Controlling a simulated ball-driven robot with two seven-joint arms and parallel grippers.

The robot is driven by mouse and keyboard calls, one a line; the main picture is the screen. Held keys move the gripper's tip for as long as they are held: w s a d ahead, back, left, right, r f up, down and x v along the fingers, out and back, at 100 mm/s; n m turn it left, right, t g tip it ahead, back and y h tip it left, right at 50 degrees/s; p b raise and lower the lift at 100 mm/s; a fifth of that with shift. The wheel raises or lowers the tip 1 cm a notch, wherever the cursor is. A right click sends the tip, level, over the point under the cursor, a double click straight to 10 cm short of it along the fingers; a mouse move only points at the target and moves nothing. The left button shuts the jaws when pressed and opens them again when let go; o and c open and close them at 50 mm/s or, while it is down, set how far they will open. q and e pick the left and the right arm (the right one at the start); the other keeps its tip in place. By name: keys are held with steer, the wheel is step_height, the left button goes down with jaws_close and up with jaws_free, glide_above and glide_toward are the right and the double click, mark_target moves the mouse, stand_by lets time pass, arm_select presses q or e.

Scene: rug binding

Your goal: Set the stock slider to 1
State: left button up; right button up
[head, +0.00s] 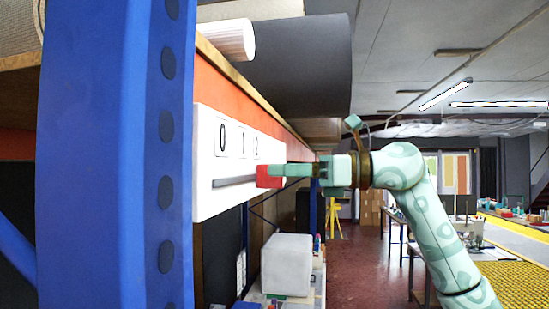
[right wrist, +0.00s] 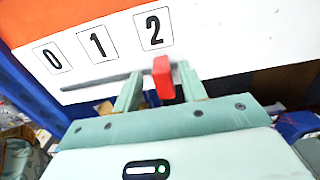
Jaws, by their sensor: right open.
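The stock slider is a white panel (head: 205,170) with the labels 0, 1 and 2 above a dark slot (right wrist: 95,80). Its red knob (right wrist: 163,77) stands below the 2, near the right end of the slot. The knob also shows in the head view (head: 266,177), at the fingertips. My right gripper (right wrist: 161,88) is open, with one finger on each side of the knob. The left finger is clearly apart from the knob; the right finger is closer, and I cannot tell if it touches. My left gripper is not in view.
A blue upright (head: 110,150) stands close on the left of the head view. The panel is fixed on an orange shelf beam (head: 250,100) with dark and white rolls above. A white box (head: 287,264) sits below the panel.

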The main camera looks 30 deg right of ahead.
mark_target(242, 171)
steer(key=shift+w+a+r, duration=0.1)
steer(key=shift+w+a, duration=0.35)
steer(key=shift+a, duration=0.05)
steer(key=shift+w+a+f+p, duration=0.2)
steer(key=shift+w+a+p, duration=0.15)
steer(key=shift+w, duration=0.15)
steer(key=shift+s, duration=0.1)
jaws_close()
steer(key=s+a+b, duration=0.1)
steer(key=s, duration=0.1)
steer(key=s+a+b, duration=0.1)
steer(key=s+a, duration=0.1)
steer(key=s+a+b, duration=0.1)
steer(key=s+a, duration=0.1)
steer(key=shift+s, duration=0.35)
steer(key=shift+w+d, duration=0.1)
jaws_free()
